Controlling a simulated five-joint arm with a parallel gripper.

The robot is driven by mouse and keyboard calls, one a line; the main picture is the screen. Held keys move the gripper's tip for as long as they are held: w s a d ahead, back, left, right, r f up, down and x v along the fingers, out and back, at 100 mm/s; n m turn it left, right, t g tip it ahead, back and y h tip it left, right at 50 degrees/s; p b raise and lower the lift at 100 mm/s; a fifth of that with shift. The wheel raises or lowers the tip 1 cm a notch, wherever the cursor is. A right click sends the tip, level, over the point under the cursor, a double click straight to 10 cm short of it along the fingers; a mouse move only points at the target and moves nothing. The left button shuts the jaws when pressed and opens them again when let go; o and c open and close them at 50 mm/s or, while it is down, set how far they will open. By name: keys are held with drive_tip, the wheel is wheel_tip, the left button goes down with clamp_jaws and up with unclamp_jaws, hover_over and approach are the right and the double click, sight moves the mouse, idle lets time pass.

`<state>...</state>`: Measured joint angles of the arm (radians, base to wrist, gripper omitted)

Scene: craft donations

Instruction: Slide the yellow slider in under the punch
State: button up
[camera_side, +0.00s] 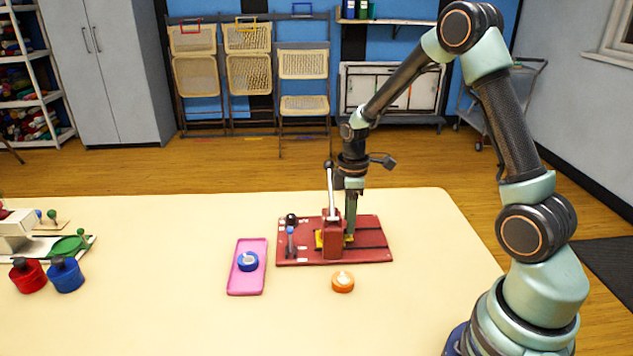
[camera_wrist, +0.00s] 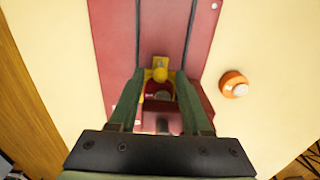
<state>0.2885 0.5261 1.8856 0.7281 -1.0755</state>
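The red press base (camera_side: 375,254) lies on the table, with the upright red punch body (camera_side: 332,246) and its raised white lever (camera_side: 330,190) on it. Yellow parts of the slider (camera_side: 349,238) show on both sides of the punch body. The slider's far end is partly hidden.
A pink tray (camera_side: 235,284) holding a blue round piece (camera_side: 247,261) lies left of the press. An orange round piece (camera_side: 343,282) lies in front; red (camera_side: 28,276) and blue (camera_side: 65,275) containers stand far left.

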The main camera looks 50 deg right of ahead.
drive_tip(key=shift+r, duration=3.75)
